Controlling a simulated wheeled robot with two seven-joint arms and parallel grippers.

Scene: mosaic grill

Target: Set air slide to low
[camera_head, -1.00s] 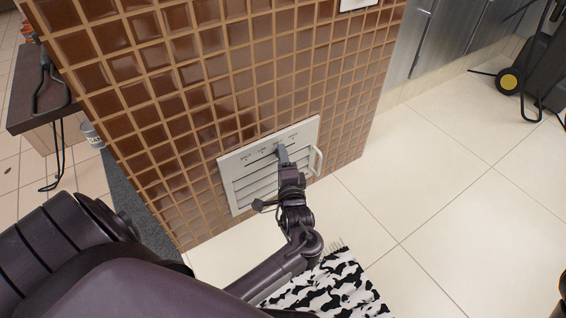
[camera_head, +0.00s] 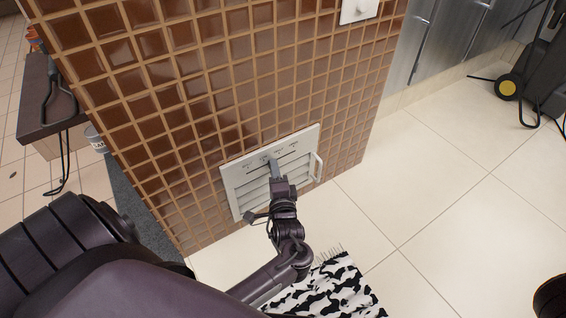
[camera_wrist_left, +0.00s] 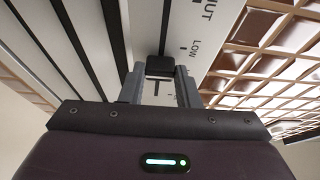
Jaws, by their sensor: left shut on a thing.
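The air slide panel (camera_head: 237,177) is a pale slotted vent plate low on the brown tiled wall, with small labels along its top edge. My left gripper (camera_head: 273,165) reaches its upper part. In the left wrist view, my left gripper (camera_wrist_left: 160,82) is shut on the dark slide knob (camera_wrist_left: 161,65), one finger on each side. The knob sits in a dark slot, close to the "LOW" label (camera_wrist_left: 196,50); part of "SHUT" (camera_wrist_left: 208,12) shows farther along. The fingers hide part of the slot and scale. My right gripper is out of view.
A white handle (camera_head: 318,166) stands out at the panel's right end. A black-and-white fringed rug (camera_head: 335,287) lies on the tiled floor below. A dark counter (camera_head: 50,108) stands at the left.

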